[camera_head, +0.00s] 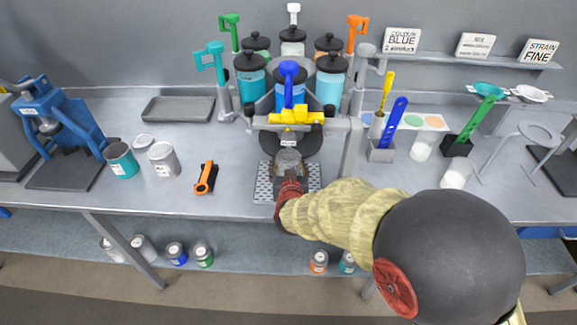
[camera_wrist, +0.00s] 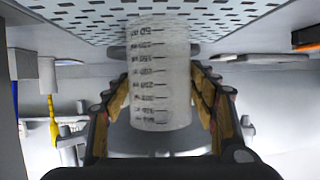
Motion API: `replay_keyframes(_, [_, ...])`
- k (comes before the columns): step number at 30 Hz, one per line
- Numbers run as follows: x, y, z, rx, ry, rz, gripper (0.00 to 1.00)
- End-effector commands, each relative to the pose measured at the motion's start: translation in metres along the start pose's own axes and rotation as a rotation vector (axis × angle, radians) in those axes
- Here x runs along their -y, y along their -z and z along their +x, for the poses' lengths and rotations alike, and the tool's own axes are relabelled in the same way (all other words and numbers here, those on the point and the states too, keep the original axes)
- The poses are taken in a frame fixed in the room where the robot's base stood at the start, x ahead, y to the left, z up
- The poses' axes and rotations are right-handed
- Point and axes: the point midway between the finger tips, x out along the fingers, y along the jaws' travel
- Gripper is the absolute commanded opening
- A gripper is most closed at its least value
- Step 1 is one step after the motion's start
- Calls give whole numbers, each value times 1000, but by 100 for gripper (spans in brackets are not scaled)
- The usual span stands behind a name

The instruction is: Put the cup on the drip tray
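The cup (camera_head: 288,158) is a clear, frosted measuring cup, upright at the drip tray (camera_head: 263,193), under the machine's yellow head. In the wrist view, which is upside down, the cup (camera_wrist: 160,80) shows its graduation marks, and its base overlaps the perforated tray top (camera_wrist: 235,22). I cannot tell whether the base touches the tray. My gripper (camera_wrist: 160,95) has a finger on each side of the cup, both seeming to touch its wall. In the head view my gripper (camera_head: 289,180) is partly hidden by my arm.
The machine's column (camera_head: 352,147) stands close on the right of the tray. A white cup (camera_head: 456,174) and holders stand on the right.

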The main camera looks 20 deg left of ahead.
Motion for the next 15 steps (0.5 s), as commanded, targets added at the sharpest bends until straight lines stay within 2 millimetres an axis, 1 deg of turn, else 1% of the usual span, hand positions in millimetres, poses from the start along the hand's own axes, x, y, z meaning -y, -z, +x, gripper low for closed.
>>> replay_keyframes(1, [0,0,0,0,0,0,63])
replay_keyframes(6, [0,0,0,0,0,0,72])
replay_keyframes(15, [0,1,0,0,0,0,72])
